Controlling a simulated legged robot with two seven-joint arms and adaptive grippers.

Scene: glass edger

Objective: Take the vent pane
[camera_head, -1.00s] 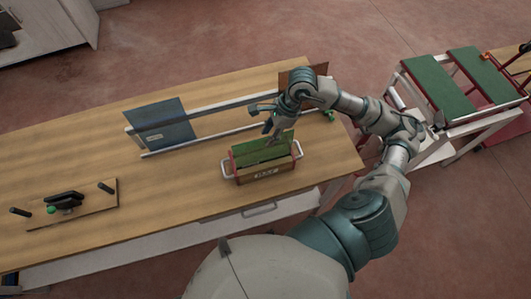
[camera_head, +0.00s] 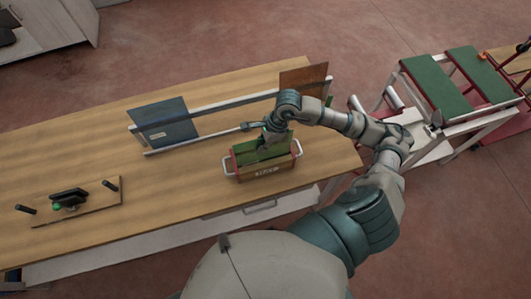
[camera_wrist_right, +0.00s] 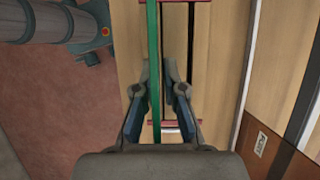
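A wooden box (camera_head: 262,172) with red ends and metal handles stands near the table's front edge. Green panes (camera_head: 256,156) stand on edge in it; no readable label shows which is the vent pane. My right gripper (camera_head: 266,137) is over the box, its fingers pointing down. In the right wrist view the fingers (camera_wrist_right: 162,78) are apart, with a thin green pane (camera_wrist_right: 153,40) seen edge-on between them, closer to the left finger. I cannot tell whether it touches. My left gripper is not in view.
A rail rack (camera_head: 205,110) behind the box holds a blue pane (camera_head: 161,124) and a brown pane (camera_head: 304,78). A board with pegs and a black tool (camera_head: 69,199) lies at left. A cart with green pads (camera_head: 437,85) stands right of the table.

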